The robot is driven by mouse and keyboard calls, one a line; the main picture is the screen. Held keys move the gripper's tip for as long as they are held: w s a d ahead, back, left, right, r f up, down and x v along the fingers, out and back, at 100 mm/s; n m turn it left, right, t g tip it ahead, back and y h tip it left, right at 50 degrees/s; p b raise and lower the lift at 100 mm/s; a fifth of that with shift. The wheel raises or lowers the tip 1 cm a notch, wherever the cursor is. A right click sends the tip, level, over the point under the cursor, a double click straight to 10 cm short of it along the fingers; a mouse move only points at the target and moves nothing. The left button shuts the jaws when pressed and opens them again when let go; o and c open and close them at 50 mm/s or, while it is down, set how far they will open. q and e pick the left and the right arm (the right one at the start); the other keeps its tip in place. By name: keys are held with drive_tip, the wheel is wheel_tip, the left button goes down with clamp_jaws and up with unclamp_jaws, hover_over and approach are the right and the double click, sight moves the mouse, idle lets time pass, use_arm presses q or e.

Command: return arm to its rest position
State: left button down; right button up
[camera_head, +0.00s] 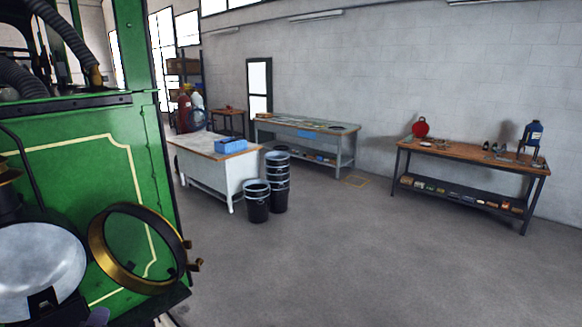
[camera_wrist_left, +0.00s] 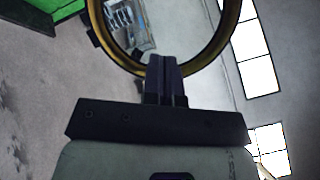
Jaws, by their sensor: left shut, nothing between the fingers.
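My left gripper (camera_wrist_left: 165,75) is shut and empty in the left wrist view, its dark fingers together just in front of a brass ring. That ring is the rim of an open round lamp door (camera_head: 95,255), which hangs to the right of the silver lamp reflector (camera_head: 40,265) in the head view. Only a small dark part at the bottom left edge of the head view may be my left gripper. Whether the fingers touch the ring cannot be told. My right gripper is in neither view.
The green tram body (camera_head: 75,165) fills the left. A white workbench (camera_head: 205,175), black buckets (camera_head: 257,203), a grey bench (camera_head: 345,150) and a wooden-topped bench (camera_head: 455,155) stand farther back. The grey floor (camera_head: 340,260) between is clear.

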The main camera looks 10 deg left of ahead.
use_arm(q)
drive_tip(key=s+d+f+n+g+h+p, duration=0.2)
drive_tip(key=s+d+f+n+g, duration=0.3)
drive_tip(key=s+d, duration=0.4)
drive_tip(key=s+d+f+n+g+h+p, duration=0.2)
drive_tip(key=s+d+f+n+g+p, duration=0.1)
drive_tip(key=s+d, duration=0.6)
drive_tip(key=s+d+f+n+g+h+p, duration=0.2)
drive_tip(key=s+d+f+n+g, duration=0.4)
drive_tip(key=s, duration=0.9)
drive_tip(key=d+n+p, duration=0.1)
drive_tip(key=d+n, duration=0.2)
drive_tip(key=d, duration=0.1)
drive_tip(key=shift+s+f+n+g+h, duration=0.2)
drive_tip(key=shift+f+n+g+h, duration=0.1)
drive_tip(key=shift+f+h, duration=0.1)
drive_tip(key=c, duration=1.8)
unclamp_jaws()
